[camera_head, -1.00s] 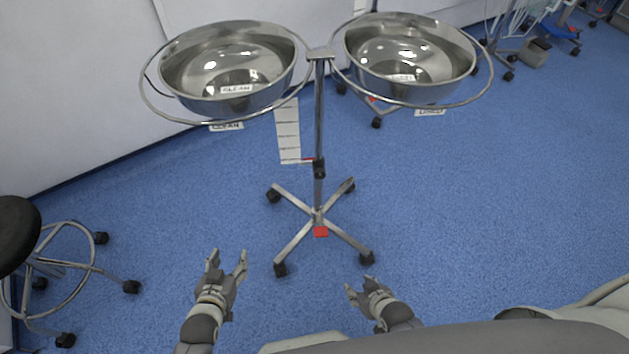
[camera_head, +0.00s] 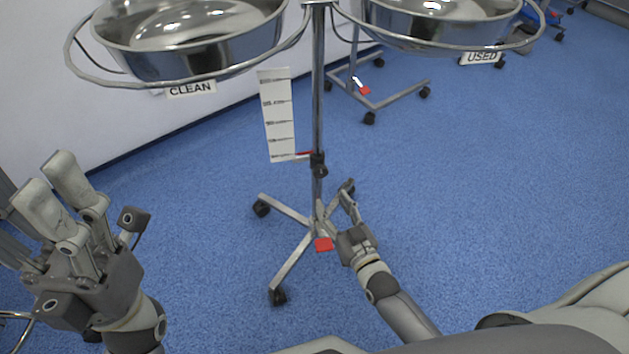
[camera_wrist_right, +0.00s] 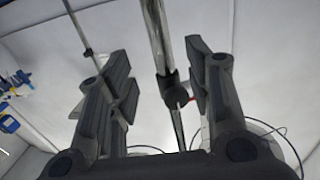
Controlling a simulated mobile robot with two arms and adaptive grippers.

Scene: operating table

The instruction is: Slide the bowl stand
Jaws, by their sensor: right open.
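The bowl stand has a chrome upright pole (camera_head: 318,95), a wheeled cross base (camera_head: 292,262) with a red tag, and two ring holders at the top. A steel bowl marked CLEAN (camera_head: 190,45) sits in the left ring and one marked USED (camera_head: 440,22) in the right; both are cut by the top edge. My right gripper (camera_head: 334,199) is open at the lower pole, just above the base. In the right wrist view the pole (camera_wrist_right: 157,45) shows between its open fingers (camera_wrist_right: 163,85); contact is unclear. My left gripper (camera_head: 48,180) is raised at the left, open and empty.
A white marked strip (camera_head: 278,115) hangs left of the pole. Another wheeled stand base (camera_head: 375,95) stands behind at the right. The white wall is at the back left. Blue floor (camera_head: 520,170) is clear to the right.

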